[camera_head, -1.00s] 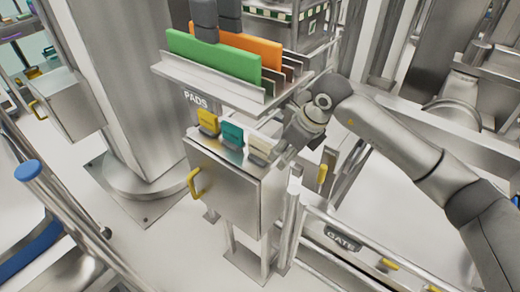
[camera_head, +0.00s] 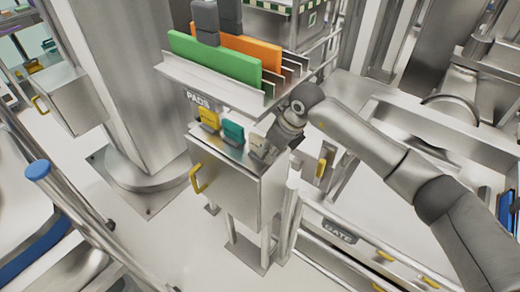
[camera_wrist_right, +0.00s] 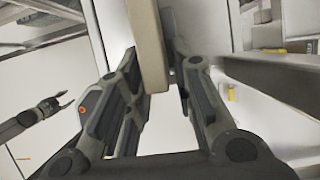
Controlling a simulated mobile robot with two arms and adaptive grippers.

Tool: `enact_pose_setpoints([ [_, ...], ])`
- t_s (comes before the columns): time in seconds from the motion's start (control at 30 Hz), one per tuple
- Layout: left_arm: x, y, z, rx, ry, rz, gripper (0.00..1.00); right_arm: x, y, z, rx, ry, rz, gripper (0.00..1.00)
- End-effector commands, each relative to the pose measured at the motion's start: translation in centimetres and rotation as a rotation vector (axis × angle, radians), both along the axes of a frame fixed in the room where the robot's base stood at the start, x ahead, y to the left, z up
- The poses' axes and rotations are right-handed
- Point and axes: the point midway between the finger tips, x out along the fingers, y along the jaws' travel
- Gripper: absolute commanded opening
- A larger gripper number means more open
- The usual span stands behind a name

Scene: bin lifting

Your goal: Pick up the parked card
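The parked card, a cream-white card (camera_head: 258,145), stands upright at the right end of a row on top of a steel box (camera_head: 240,190). My right gripper (camera_head: 274,146) is at it from the right and hides part of it. In the right wrist view the cream card (camera_wrist_right: 148,45) stands between the two fingers of my right gripper (camera_wrist_right: 155,65). The left finger is close to the card, and a narrow gap shows at the right finger, so it looks open around the card. My left gripper (camera_wrist_right: 62,98) shows small at the left of the wrist view, its fingers apart.
A yellow card (camera_head: 209,119) and a teal card (camera_head: 233,132) stand left of the cream one. Above is a rack marked PADS (camera_head: 215,90) with green (camera_head: 215,60) and orange (camera_head: 255,50) boards. A rail marked GATE (camera_head: 340,230) runs at the lower right.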

Motion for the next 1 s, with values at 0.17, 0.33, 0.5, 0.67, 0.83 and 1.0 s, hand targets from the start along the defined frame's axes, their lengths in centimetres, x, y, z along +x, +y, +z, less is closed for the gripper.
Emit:
enact_pose_setpoints([
  [0.17, -0.1, 0.0, 0.0, 0.000, 0.001, 0.000, 0.43, 0.0, 0.0, 0.0, 0.000, 0.000, 0.000, 0.00],
  [0.33, -0.1, 0.0, 0.0, 0.000, 0.002, 0.001, 0.43, 0.0, 0.0, 0.1, 0.001, -0.001, 0.000, 0.00],
  [0.5, -0.1, 0.0, -0.1, 0.000, 0.002, 0.001, 0.43, 0.0, 0.0, 0.1, 0.000, -0.001, 0.000, 0.00],
  [0.67, -0.1, 0.0, -0.8, 0.000, 0.002, 0.001, 0.43, 0.1, 0.0, 0.2, 0.001, -0.002, 0.000, 0.00],
  [0.83, -0.1, 0.0, -1.6, 0.000, 0.002, 0.001, 0.43, -0.4, -0.8, 0.4, 0.000, -0.001, 0.000, 0.00],
  [1.0, -0.1, 0.0, -2.4, 0.000, 0.002, 0.001, 0.43, -1.8, -2.7, 0.4, 0.000, -0.002, -0.001, 0.00],
])
